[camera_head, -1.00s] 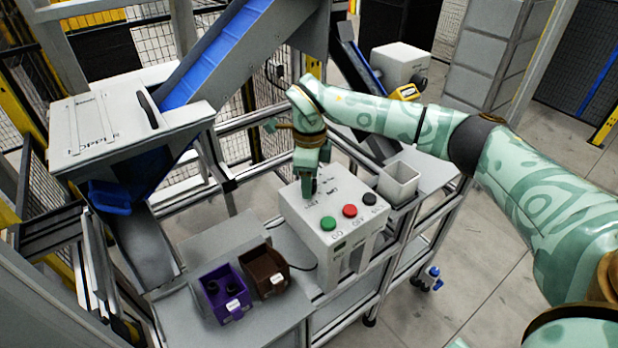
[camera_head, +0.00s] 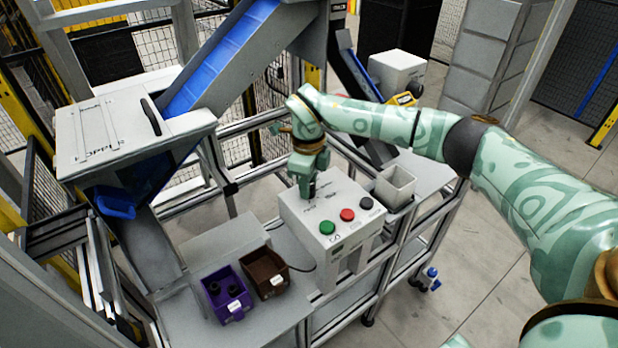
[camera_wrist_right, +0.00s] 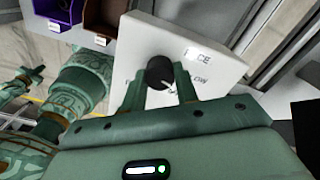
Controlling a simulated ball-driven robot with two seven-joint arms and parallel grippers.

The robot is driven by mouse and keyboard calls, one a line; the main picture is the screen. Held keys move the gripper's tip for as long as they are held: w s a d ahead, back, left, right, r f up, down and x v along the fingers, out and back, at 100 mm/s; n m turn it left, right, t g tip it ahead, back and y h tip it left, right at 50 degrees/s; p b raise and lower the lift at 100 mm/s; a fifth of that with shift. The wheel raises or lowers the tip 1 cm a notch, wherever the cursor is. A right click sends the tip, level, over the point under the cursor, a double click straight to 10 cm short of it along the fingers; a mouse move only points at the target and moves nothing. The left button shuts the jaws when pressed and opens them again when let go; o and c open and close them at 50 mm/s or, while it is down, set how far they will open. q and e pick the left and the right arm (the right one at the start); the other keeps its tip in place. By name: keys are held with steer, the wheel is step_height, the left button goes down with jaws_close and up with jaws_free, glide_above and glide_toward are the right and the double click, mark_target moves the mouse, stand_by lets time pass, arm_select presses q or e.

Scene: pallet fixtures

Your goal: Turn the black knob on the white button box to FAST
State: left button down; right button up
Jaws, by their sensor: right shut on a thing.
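The white button box (camera_head: 352,230) stands on the metal bench in the head view, with green, red and black buttons on its top. My right gripper (camera_head: 308,190) points down onto the back left part of the box top and hides the knob there. In the right wrist view the black knob (camera_wrist_right: 160,72) sits on the white box face (camera_wrist_right: 205,45), between the two fingers of my right gripper (camera_wrist_right: 162,82), which is shut on it. Labels beside the knob are only partly readable. My left gripper is not in view.
A purple bin (camera_head: 224,294) and a brown bin (camera_head: 265,272) stand on the bench left of the box. An open white container (camera_head: 396,187) stands behind its right side. A grey hopper (camera_head: 125,140) and blue conveyor (camera_head: 215,60) rise at the back left.

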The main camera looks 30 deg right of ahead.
steer(key=m+p, duration=0.2)
steer(key=shift+r+m, duration=0.3)
steer(key=shift+m, duration=0.1)
steer(key=m+p, duration=0.2)
steer(key=m, duration=0.1)
steer(key=shift+m+p, duration=0.3)
steer(key=shift+p, duration=0.1)
steer(key=m+p, duration=0.2)
steer(key=m, duration=0.1)
steer(key=shift+m, duration=0.3)
steer(key=m+p, duration=0.2)
steer(key=m, duration=0.1)
steer(key=shift+m+p, duration=0.35)
steer(key=shift+m, duration=0.05)
steer(key=m+p, duration=0.2)
steer(key=m, duration=0.2)
steer(key=shift+w, duration=0.1)
steer(key=shift+f+m+p, duration=0.1)
steer(key=shift+m+p, duration=1)
steer(key=shift+m, duration=0.7)
steer(key=o, duration=1)
steer(key=shift+f, duration=0.1)
